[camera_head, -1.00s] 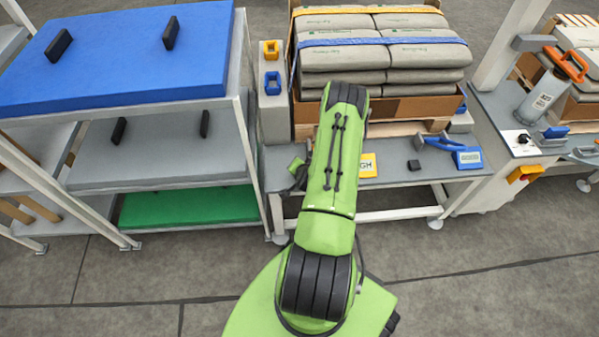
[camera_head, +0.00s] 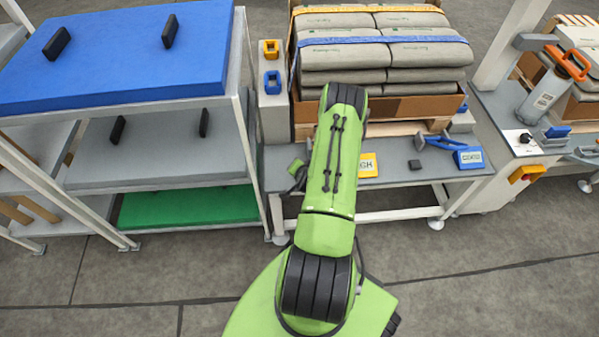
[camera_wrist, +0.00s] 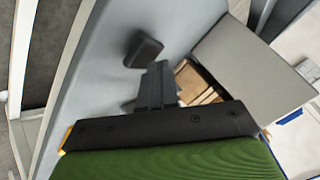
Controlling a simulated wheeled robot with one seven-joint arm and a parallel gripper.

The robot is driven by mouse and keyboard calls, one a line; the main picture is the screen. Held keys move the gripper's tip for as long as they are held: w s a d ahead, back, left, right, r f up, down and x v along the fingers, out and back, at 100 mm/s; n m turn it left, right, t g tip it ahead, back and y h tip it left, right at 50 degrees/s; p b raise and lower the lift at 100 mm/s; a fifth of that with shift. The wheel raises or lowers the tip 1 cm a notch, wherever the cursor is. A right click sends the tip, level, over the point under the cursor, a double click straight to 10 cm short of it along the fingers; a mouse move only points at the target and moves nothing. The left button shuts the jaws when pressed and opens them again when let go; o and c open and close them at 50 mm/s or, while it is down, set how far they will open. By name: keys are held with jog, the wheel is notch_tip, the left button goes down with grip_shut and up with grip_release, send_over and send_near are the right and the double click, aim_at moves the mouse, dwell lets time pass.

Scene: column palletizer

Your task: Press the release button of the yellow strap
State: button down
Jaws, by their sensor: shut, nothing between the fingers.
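The yellow strap (camera_head: 365,10) runs across the top of the grey sacks at the back. An orange-yellow buckle block (camera_head: 271,50) sits on the grey post left of the sacks. Which part of it is the release button is too small to tell. In the wrist view my gripper (camera_wrist: 158,82) is shut and empty, its dark fingertips close to a black block (camera_wrist: 143,50) on a grey-blue surface. I cannot tell whether they touch. In the head view my own arm hides the gripper. No yellow strap is recognisable in the wrist view.
A blue strap (camera_head: 350,41) crosses the sacks in front, with a blue buckle block (camera_head: 272,83) below the orange-yellow one. A shelf rack (camera_head: 245,130) stands close on the left. The grey bench (camera_head: 395,174) holds a yellow sign (camera_head: 368,165) and a blue display (camera_head: 468,158).

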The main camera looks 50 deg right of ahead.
jog(key=shift+f+b, duration=0.5)
dwell(0.3)
jog(key=shift+r+p, duration=0.75)
jog(key=shift+r, duration=0.25)
notch_tip(320, 180, up, 5)
jog(key=p, duration=0.3)
jog(key=shift+r+p, duration=0.1)
jog(key=shift+p, duration=0.25)
dwell(0.6)
